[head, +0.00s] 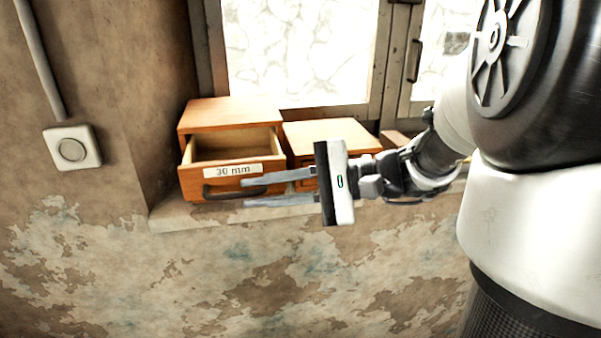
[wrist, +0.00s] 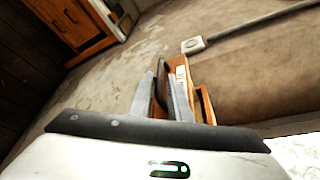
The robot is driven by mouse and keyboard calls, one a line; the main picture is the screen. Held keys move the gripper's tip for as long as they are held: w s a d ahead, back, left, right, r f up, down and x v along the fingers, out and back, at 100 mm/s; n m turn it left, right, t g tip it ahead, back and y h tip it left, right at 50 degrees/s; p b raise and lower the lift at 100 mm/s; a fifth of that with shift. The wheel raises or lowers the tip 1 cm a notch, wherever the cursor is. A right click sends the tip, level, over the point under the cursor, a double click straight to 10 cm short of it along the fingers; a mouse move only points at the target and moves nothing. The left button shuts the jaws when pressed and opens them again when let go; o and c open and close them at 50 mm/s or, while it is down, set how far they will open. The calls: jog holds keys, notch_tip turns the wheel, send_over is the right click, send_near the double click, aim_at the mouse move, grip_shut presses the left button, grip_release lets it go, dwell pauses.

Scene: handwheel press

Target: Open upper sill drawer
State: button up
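The orange wooden drawer (head: 190,179) labelled "30 mm" is pulled out of its small cabinet (head: 230,112) on the window sill, and its inside shows from above. Its dark bar handle (head: 212,190) runs along the lower front. My gripper (head: 243,193) is at the right part of this handle, its two grey fingers apart, one above the other in the head view. In the wrist view, the dark handle (wrist: 160,88) shows between the fingers (wrist: 160,98), with a gap visible. The drawer front (wrist: 180,62) stands just beyond. Whether a finger touches the handle cannot be told.
A second, lower wooden cabinet (head: 325,132) stands to the right, its front partly hidden by my gripper. The sill (head: 175,215) runs below, with the window behind. A white wall switch (head: 72,148) is at left. A wooden cabinet (wrist: 75,25) shows in the wrist view.

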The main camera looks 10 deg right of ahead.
jog(key=v, duration=1.3)
